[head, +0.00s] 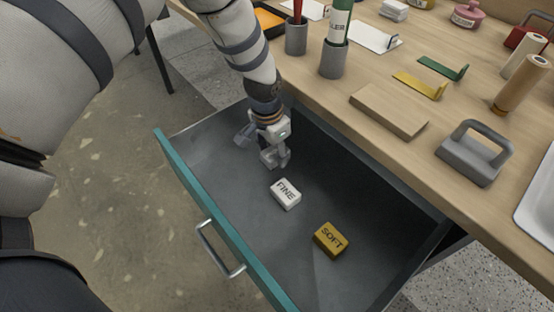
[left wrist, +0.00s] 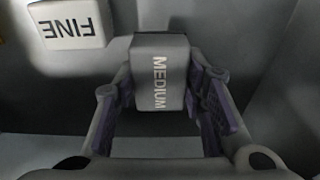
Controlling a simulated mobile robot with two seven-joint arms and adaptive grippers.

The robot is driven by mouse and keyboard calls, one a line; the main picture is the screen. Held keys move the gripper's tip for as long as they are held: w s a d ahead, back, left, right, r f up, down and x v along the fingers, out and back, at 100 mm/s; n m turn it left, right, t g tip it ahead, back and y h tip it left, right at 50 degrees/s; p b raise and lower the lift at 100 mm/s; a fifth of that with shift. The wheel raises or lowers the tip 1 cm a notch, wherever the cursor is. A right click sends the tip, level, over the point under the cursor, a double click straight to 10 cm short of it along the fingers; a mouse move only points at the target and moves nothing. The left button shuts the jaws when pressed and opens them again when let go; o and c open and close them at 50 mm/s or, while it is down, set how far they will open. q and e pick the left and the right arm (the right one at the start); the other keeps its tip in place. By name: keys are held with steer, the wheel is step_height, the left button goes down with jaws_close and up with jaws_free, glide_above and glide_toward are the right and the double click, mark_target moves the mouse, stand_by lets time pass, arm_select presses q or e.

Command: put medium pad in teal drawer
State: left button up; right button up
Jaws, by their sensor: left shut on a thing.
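The medium pad (left wrist: 160,75) is a grey block with MEDIUM printed in white. In the left wrist view it sits between the two fingers of my left gripper, which is shut on it. In the head view my left gripper (head: 264,152) reaches down inside the open teal drawer (head: 210,222), towards its left end; the pad is hard to make out there. The drawer has a teal front, a metal handle and a grey inside. I cannot tell whether the pad touches the drawer floor. My right gripper is not in view.
A white FINE pad (head: 286,193) and a mustard SOFT pad (head: 331,240) lie in the drawer. The FINE pad (left wrist: 68,22) is close to the held pad. On the tabletop are a wooden block (head: 388,110), a grey handled tool (head: 472,155) and grey cups (head: 333,60).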

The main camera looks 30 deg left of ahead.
mark_target(274, 158)
arm_select(q)
steer(key=shift+w+a+f+b, duration=0.1)
steer(key=shift+w+f+b, duration=0.05)
steer(key=shift+f, duration=0.75)
steer(key=shift+w+a+f+b, duration=0.1)
steer(key=shift+w+f+b, duration=0.05)
steer(key=shift+f, duration=0.75)
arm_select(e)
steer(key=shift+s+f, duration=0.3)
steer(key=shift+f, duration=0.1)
arm_select(q)
steer(key=shift+f, duration=0.2)
steer(key=o, duration=1.2)
steer(key=shift+o, duration=0.2)
steer(key=shift+r, duration=0.15)
steer(key=r, duration=0.4)
steer(key=s+r+p, duration=0.1)
steer(key=r, duration=0.3)
steer(key=r+p, duration=0.1)
steer(key=r, duration=0.3)
steer(key=shift+s+a+r, duration=0.1)
steer(key=shift+s+a, duration=0.1)
steer(key=shift+a, duration=0.05)
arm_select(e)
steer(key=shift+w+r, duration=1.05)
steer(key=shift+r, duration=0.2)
arm_select(q)
steer(key=shift+s+a, duration=0.1)
